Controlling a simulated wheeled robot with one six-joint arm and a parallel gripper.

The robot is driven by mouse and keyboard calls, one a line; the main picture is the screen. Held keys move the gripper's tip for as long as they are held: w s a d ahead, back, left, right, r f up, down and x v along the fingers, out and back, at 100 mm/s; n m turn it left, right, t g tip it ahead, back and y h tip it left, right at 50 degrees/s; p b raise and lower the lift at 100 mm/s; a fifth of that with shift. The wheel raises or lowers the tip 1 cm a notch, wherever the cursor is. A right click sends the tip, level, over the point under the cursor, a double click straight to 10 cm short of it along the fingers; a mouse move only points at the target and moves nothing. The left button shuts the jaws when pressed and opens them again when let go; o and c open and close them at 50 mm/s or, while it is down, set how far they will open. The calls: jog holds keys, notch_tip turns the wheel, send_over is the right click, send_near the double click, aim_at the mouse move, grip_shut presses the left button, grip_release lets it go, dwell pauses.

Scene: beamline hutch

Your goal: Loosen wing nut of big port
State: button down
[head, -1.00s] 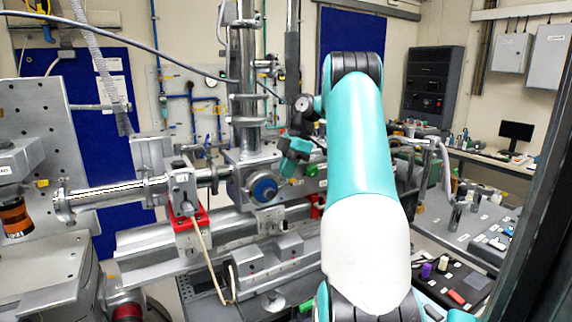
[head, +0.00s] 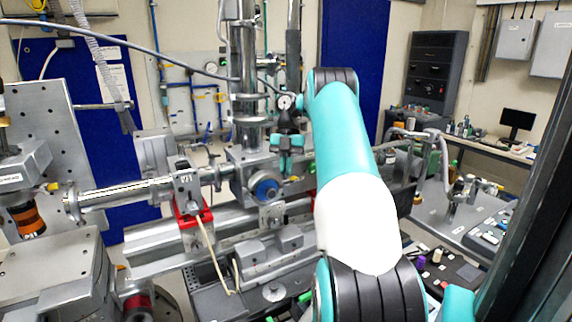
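The round port with a blue face (head: 265,187) sits on the front of the grey metal chamber at the middle of the head view. I take it to be the big port; its wing nut is too small to make out. My gripper (head: 287,166), with a teal and black body, hangs pointing down just above and slightly right of the blue face. It appears apart from the port, though the depth is hard to judge. The fingers are small and partly merge with the metal behind, so their opening is unclear. I see nothing held in it.
A horizontal steel tube (head: 125,193) runs left from the chamber, over a red clamp (head: 193,217). A vertical column (head: 245,85) rises behind my gripper. Rails (head: 165,248) lie below. A bench with small items (head: 455,268) stands at right.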

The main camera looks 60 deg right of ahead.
jog(key=shift+w+a+f+n+g+h, duration=0.15)
jog(key=shift+n+g+h, duration=0.3)
jog(key=shift+n, duration=1.15)
jog(key=shift+w+n+g+h, duration=0.1)
jog(key=shift+n+g+h, duration=0.3)
jog(key=shift+n, duration=1.2)
jog(key=c, duration=1.6)
grip_release()
jog(key=shift+w, duration=0.1)
